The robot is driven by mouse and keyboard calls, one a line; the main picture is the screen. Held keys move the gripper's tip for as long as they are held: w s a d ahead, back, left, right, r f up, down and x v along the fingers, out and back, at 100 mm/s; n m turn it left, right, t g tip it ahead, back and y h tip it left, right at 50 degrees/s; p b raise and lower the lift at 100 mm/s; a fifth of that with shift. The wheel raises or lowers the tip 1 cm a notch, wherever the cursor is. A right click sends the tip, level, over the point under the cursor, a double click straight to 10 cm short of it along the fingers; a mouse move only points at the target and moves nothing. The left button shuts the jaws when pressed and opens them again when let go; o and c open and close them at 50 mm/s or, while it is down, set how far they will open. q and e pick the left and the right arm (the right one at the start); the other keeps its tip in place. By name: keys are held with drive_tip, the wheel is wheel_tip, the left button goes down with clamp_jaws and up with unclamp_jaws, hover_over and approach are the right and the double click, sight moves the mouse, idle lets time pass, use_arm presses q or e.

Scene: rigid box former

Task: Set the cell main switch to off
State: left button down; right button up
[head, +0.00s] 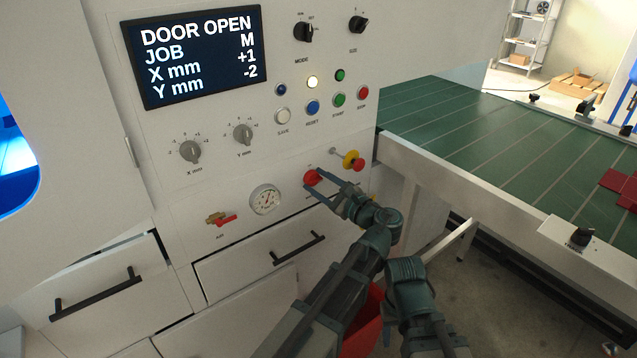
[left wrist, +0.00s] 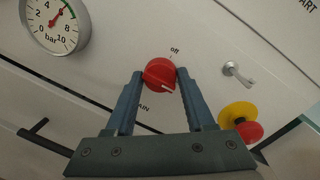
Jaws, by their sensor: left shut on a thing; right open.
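The red main switch knob (head: 312,177) is on the lower right of the white machine panel. In the left wrist view the knob (left wrist: 158,73) sits between my left gripper's fingertips (left wrist: 160,76), which are shut on its two sides. Its white mark points to the right and slightly down, away from the "off" label (left wrist: 174,50) above. The label below the knob is partly hidden by a finger. In the head view my left gripper (head: 318,184) reaches the knob from the lower right. My right gripper's fingers do not show.
A yellow and red emergency stop (head: 352,160) and a small metal key-like part (left wrist: 236,73) are right of the knob. A pressure gauge (head: 265,199) and a red-handled air valve (head: 221,220) are to the left. The display (head: 196,57) reads "DOOR OPEN".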

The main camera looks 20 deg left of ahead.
use_arm(q)
drive_tip(key=shift+n, duration=0.3)
drive_tip(key=n+p, duration=0.1)
drive_tip(key=n, duration=0.3)
drive_tip(key=shift+r, duration=0.1)
drive_tip(key=n+h, duration=0.1)
drive_tip(key=n, duration=0.3)
drive_tip(key=shift+p, duration=0.3)
drive_tip(key=n, duration=0.4)
drive_tip(key=shift+s+a, duration=0.1)
drive_tip(key=shift+n+t+h, duration=0.4)
drive_tip(key=shift+n+h, duration=0.1)
drive_tip(key=shift+n, duration=1.7)
drive_tip(key=shift+c, duration=1.4)
unclamp_jaws()
